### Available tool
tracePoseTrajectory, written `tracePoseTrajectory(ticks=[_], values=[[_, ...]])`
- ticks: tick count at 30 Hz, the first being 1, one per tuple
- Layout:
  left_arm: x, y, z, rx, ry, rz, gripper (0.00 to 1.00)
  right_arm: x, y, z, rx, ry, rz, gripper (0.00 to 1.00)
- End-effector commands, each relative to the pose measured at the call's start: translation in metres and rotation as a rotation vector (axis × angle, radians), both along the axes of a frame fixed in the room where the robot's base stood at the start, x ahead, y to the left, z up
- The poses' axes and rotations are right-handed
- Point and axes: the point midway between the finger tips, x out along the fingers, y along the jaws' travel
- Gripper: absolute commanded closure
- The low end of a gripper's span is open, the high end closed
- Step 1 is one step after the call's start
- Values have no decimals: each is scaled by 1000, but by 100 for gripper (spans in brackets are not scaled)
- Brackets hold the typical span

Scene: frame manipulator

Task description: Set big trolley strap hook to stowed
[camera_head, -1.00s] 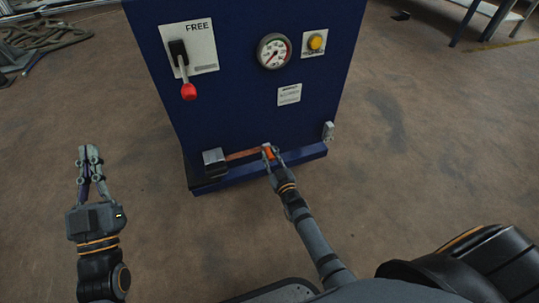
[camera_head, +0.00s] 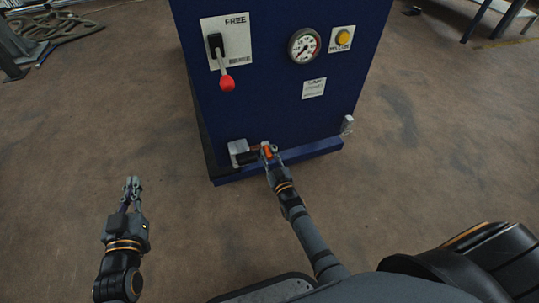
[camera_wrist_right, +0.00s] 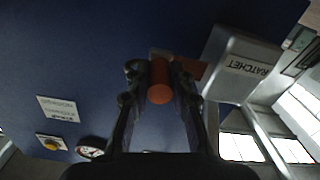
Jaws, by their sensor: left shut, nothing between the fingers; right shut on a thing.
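The blue trolley (camera_head: 285,100) stands ahead of me. Low on its face, at the left, is the grey ratchet box (camera_head: 238,151). It is labelled RATCHET in the right wrist view (camera_wrist_right: 238,66). A short orange strap runs from it to my right gripper (camera_head: 267,148). My right gripper is shut on the orange strap hook (camera_head: 267,151), close beside the ratchet. The hook shows as an orange cylinder between the fingers in the right wrist view (camera_wrist_right: 160,85). My left gripper (camera_head: 132,183) is shut and empty over the floor, left of the trolley.
A small grey bracket (camera_head: 347,125) sits at the trolley's lower right. Above are a red-knobbed lever (camera_head: 227,83) on a FREE plate, a gauge (camera_head: 304,46) and a yellow button (camera_head: 343,37). A coiled hose (camera_head: 55,28) lies far left.

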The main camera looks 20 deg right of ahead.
Motion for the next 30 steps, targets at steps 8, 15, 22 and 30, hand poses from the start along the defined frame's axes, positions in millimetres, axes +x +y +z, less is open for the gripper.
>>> tracePoseTrajectory(ticks=[8,15,22,30], values=[[0,0,0,0,-2,0,100,0,0,0,1,-1,0,59],[0,0,1,0,-2,0,100,0,0,0,1,0,0,55],[0,0,0,0,1,0,100,-19,-1,-2,1,3,0,55],[0,0,0,0,0,0,100,-84,-3,-1,1,3,-1,55]])
